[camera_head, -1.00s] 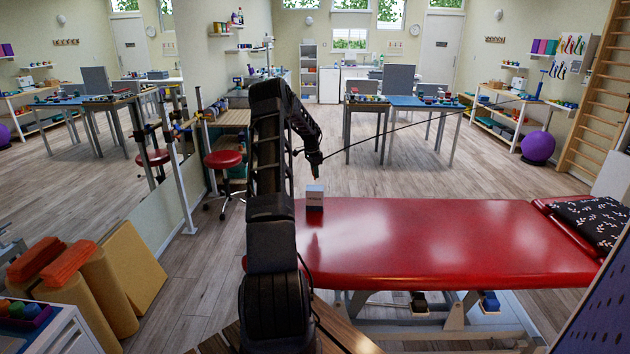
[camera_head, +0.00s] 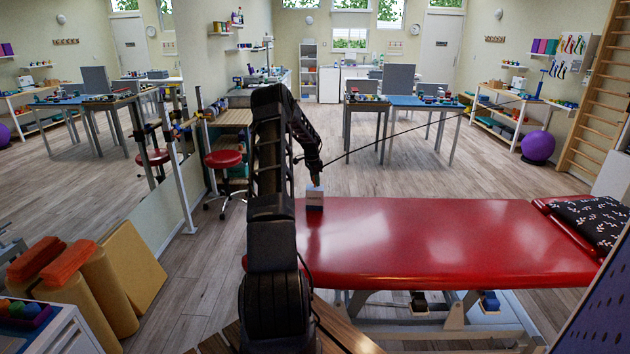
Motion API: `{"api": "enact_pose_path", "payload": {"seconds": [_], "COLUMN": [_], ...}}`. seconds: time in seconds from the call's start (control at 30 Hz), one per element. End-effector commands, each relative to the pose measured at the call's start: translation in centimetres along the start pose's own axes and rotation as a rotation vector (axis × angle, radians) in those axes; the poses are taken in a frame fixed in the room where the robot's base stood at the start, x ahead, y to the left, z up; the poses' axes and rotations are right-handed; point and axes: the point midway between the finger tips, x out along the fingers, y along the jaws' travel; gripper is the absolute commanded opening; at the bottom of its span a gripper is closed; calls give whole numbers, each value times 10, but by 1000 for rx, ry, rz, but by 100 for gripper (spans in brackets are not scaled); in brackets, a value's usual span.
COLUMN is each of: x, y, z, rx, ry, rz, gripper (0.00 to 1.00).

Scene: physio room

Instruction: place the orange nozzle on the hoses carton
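The lettering is too small to read surely. My gripper (camera_head: 316,181) points down directly over the carton's top, very close to it. A small bit of orange, likely the nozzle, shows at the fingertips and is mostly hidden. I cannot tell whether it touches the carton or whether the fingers are closed on it.
A patterned dark pillow (camera_head: 598,218) lies at the table's right end. A red stool (camera_head: 223,160) stands left of my arm. The red table top right of the carton is clear.

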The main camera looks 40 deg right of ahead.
Motion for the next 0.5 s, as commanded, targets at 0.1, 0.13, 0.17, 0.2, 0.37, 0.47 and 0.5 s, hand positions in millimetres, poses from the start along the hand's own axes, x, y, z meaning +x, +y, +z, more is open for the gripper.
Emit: {"api": "enact_pose_path", "payload": {"seconds": [0.1, 0.13, 0.17, 0.2, 0.37, 0.47, 0.5], "x": [0, -1, -2, -4, -22, -40, -48], "y": [0, 0, 0, 0, 0, -1, -1], "z": [0, 0, 0, 0, 0, -1, -1], "rx": [0, 0, 0, 0, 0, 0, 0], "ry": [0, 0, 0, 0, 1, 1, 1], "rz": [0, 0, 0, -1, -1, -3, -2], "gripper": [44, 44, 44, 44, 44, 44, 44]}}
